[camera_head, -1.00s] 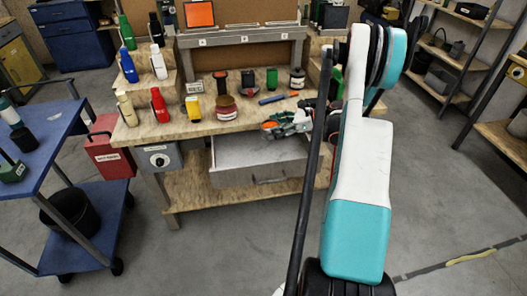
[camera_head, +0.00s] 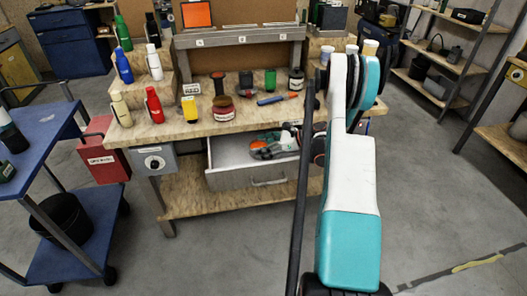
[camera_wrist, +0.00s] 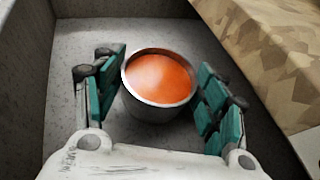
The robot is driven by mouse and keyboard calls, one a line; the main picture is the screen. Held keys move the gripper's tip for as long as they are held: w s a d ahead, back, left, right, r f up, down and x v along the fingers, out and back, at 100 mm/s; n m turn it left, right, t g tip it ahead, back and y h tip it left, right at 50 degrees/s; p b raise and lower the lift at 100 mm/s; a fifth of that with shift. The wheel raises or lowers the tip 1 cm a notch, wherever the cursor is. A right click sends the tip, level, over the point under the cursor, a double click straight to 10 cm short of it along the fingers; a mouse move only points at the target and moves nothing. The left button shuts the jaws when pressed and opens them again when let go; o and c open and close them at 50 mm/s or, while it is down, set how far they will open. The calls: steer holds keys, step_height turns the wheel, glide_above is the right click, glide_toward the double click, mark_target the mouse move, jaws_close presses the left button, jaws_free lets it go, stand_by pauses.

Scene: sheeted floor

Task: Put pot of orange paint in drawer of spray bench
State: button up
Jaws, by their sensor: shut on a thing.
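The pot of orange paint (camera_wrist: 160,82) is a round metal pot with its orange surface facing up, between my gripper's teal finger pads (camera_wrist: 160,95) in the wrist view. My gripper is shut on it. In the head view, my gripper (camera_head: 270,148) and the pot (camera_head: 258,145) are inside the open drawer (camera_head: 255,180) of the spray bench (camera_head: 180,125). The drawer's grey floor (camera_wrist: 100,25) lies under the pot. I cannot tell whether the pot touches it. My arm hides the drawer's right end.
A red box (camera_head: 103,155) and a blue cart (camera_head: 85,215) are at the left. The floor in front of the drawer is clear.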

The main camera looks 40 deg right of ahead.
steer(key=shift+s+d+f, duration=0.1)
steer(key=shift+d+f, duration=0.05)
steer(key=shift+f, duration=0.45)
steer(key=shift+r, duration=0.1)
steer(key=o, duration=1.6)
steer(key=shift+c, duration=0.2)
steer(key=p+v, duration=0.2)
steer(key=v, duration=0.5)
steer(key=shift+s+d+r, duration=0.1)
steer(key=shift+s, duration=0.15)
